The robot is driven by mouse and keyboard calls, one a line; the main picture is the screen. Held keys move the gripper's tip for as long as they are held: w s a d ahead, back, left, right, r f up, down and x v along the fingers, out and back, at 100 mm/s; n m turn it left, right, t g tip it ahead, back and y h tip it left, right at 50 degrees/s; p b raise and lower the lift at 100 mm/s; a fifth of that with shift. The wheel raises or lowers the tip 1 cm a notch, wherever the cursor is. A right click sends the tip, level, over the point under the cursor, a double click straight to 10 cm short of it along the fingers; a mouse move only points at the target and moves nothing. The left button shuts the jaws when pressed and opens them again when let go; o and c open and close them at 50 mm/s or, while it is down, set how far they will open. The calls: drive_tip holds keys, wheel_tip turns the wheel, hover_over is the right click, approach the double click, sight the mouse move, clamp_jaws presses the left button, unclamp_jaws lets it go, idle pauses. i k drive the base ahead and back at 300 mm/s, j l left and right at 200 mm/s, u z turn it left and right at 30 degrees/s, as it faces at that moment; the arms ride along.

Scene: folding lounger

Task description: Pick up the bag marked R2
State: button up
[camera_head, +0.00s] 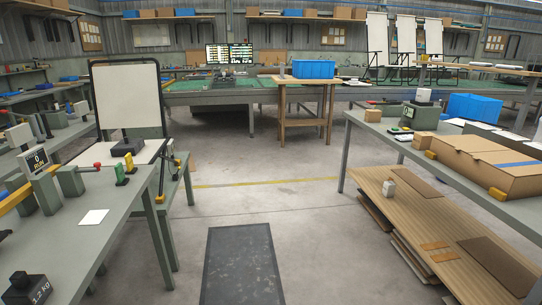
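I see no bag that I can make out as marked R2. No marking R2 is readable anywhere in the head view. My gripper is not in view, so I cannot see whether it holds anything.
A workbench (118,213) with a dark "1.2 kg" block (27,288) stands left. A table (397,142) with a cardboard box (483,165) stands right, above a wooden board (425,215). A wooden stand (290,103) bears a blue bin (313,69). Open floor surrounds a dark mat (241,265).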

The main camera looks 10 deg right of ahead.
sight(406, 138)
drive_tip(key=i, duration=1.85)
drive_tip(key=i+z, duration=0.2)
drive_tip(key=i, duration=0.25)
drive_tip(key=i+j+z, duration=0.2)
drive_tip(key=i, duration=0.25)
drive_tip(key=i+j+z, duration=0.2)
drive_tip(key=i, duration=0.25)
drive_tip(key=i+l, duration=0.05)
drive_tip(key=l, duration=0.05)
